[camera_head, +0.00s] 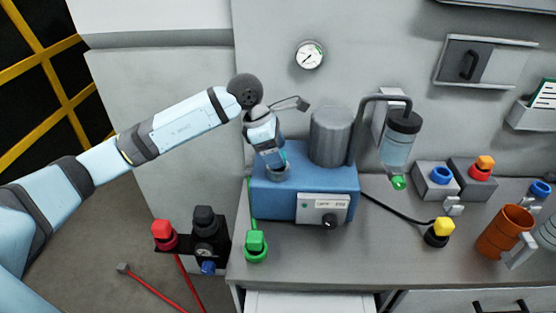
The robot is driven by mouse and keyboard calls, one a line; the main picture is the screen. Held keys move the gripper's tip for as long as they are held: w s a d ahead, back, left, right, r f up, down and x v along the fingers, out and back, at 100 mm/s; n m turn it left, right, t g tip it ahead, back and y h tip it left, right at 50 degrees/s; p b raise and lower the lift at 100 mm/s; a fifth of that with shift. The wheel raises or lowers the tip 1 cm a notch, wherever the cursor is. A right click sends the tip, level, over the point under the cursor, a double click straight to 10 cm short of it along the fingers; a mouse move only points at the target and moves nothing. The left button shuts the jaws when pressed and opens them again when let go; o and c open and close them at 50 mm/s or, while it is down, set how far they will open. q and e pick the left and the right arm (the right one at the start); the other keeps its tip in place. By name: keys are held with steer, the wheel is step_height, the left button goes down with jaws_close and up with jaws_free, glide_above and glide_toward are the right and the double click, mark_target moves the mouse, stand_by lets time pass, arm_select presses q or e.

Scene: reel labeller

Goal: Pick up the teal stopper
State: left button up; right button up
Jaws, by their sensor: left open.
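The blue machine (272,202) stands on the grey bench. My left gripper (273,162) points down over a grey round port (277,174) at the left of the machine's top. The gripper is open. A small teal patch, likely the teal stopper (283,156), shows at the fingertips just above the port. The gripper hides most of it, so I cannot tell whether the fingers touch it. My right gripper is not in view.
A grey cylinder (331,136) stands on the machine, right of my gripper. A bottle (397,150) hangs farther right. A green knob (256,244) is at the bench's front left, a yellow knob (444,226) and an orange mug (503,232) at right.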

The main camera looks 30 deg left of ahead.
arm_select(q)
steer(key=shift+x, duration=0.8)
steer(key=c, duration=1.1)
steer(key=shift+r, duration=0.15)
steer(key=shift+r+p, duration=1.55)
steer(key=shift+r, duration=11.85)
